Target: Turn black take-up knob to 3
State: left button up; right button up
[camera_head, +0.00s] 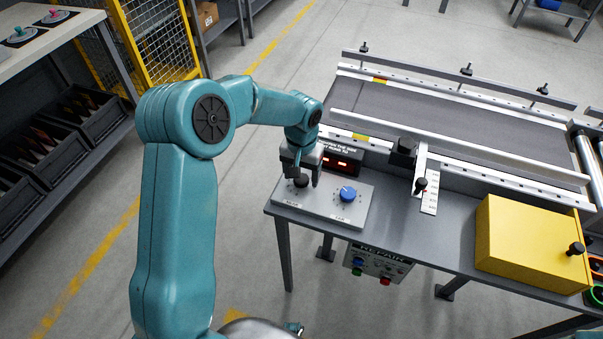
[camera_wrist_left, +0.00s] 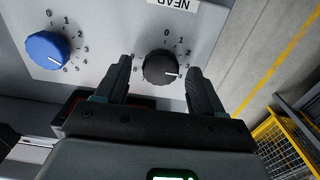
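The black knob (camera_head: 301,182) sits on the left half of a light grey control panel (camera_head: 331,212). In the left wrist view the black knob (camera_wrist_left: 161,67) has a white pointer line toward the right, near the scale's higher numbers; the exact number there is hard to read. My left gripper (camera_head: 300,176) is over the knob. In the wrist view its two fingers (camera_wrist_left: 158,85) stand apart on either side of the knob, with a visible gap on each side. My right gripper is not in view.
A blue knob (camera_head: 347,194) with its own scale is right of the black one; it also shows in the wrist view (camera_wrist_left: 47,49). A red-lit display (camera_head: 342,162) stands behind the panel. A yellow box (camera_head: 530,236) and a conveyor (camera_head: 440,110) are to the right.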

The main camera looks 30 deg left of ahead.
aim_at(301, 179)
pick_arm(q)
notch_tip(301, 179, up, 16)
jog(key=p, duration=0.1)
jog(key=shift+r, duration=0.15)
dwell(0.3)
jog(key=shift+s, duration=0.1)
dwell(0.4)
